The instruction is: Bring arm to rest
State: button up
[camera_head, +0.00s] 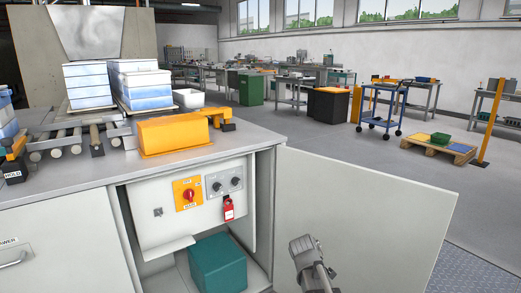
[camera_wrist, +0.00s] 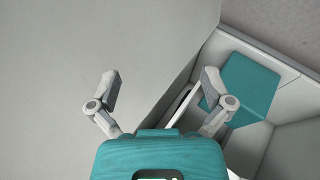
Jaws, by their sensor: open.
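My gripper (camera_wrist: 161,82) is open and empty in the wrist view, its two fingers spread apart. In the head view a grey part of my gripper (camera_head: 306,252) shows low in the picture, in front of the open cabinet door (camera_head: 365,205). The open cabinet is to its left. Inside the cabinet a teal box (camera_head: 218,264) sits at the bottom. It also shows beyond the right finger in the wrist view (camera_wrist: 248,88). The rest of my arm is mostly out of the head view.
The cabinet panel carries a yellow plate with a red rotary switch (camera_head: 188,194), two dark knobs and a red padlock (camera_head: 228,210). The door stands open to the right. Blue-and-white stacks (camera_head: 88,85) and an orange cover (camera_head: 172,133) stand on top.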

jog(key=s+a+m+g+y+p, duration=0.1)
jog(key=s+m+g+y+p, duration=0.55)
jog(key=s, duration=1.25)
notch_tip(320, 180, up, 38)
jog(key=m+h+p, duration=0.2)
jog(key=p, duration=3.3)
jog(key=shift+s+f+g+h, duration=0.15)
jog(key=shift+g+h, duration=0.2)
jog(key=shift+g, duration=0.1)
jog(key=shift+a, duration=0.15)
